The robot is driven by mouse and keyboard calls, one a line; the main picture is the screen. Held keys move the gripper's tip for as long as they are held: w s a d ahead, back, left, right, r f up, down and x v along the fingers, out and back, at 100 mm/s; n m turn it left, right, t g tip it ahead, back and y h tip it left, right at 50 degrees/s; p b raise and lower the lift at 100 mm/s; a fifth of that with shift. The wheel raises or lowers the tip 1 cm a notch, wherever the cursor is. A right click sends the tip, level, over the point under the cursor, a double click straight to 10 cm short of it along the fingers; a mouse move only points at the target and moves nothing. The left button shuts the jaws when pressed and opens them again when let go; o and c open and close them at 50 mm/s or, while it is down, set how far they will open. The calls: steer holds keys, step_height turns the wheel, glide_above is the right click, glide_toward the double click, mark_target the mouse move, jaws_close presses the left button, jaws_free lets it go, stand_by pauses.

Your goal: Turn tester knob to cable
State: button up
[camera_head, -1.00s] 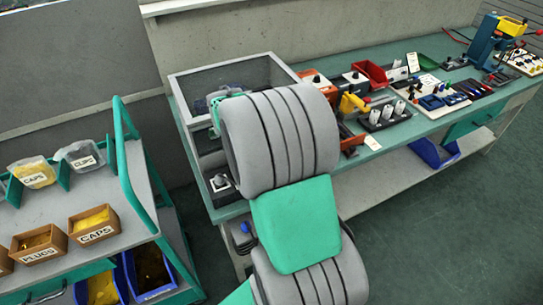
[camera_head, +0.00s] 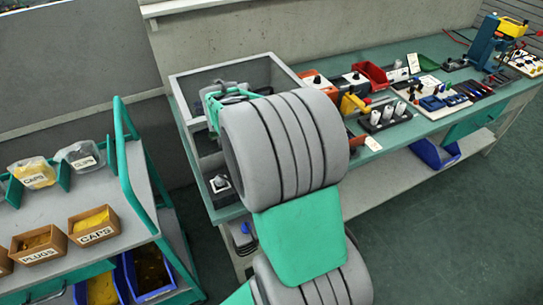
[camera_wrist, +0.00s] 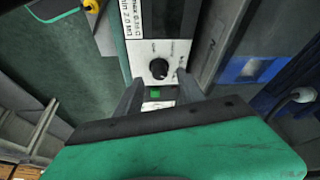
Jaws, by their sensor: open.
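In the wrist view, the tester (camera_wrist: 183,50) has a pale front panel with small printed marks and a dark label strip above. Its round black knob (camera_wrist: 159,68) sits on this panel, with a small green part (camera_wrist: 155,94) below it. My gripper (camera_wrist: 159,80) is open, with one finger to the left and one to the right, just below the knob. No contact with the knob shows. In the head view my arm hides most of this spot, and the fingertips and tester cannot be made out.
A grey-framed enclosure (camera_head: 235,72) stands at the bench's left end, around my wrist. A small black box with a pale knob (camera_head: 220,183) is near its front. Tools and a red bin (camera_head: 371,75) lie further right. A cart (camera_head: 55,205) stands left.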

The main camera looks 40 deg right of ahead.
steer(key=v, duration=0.5)
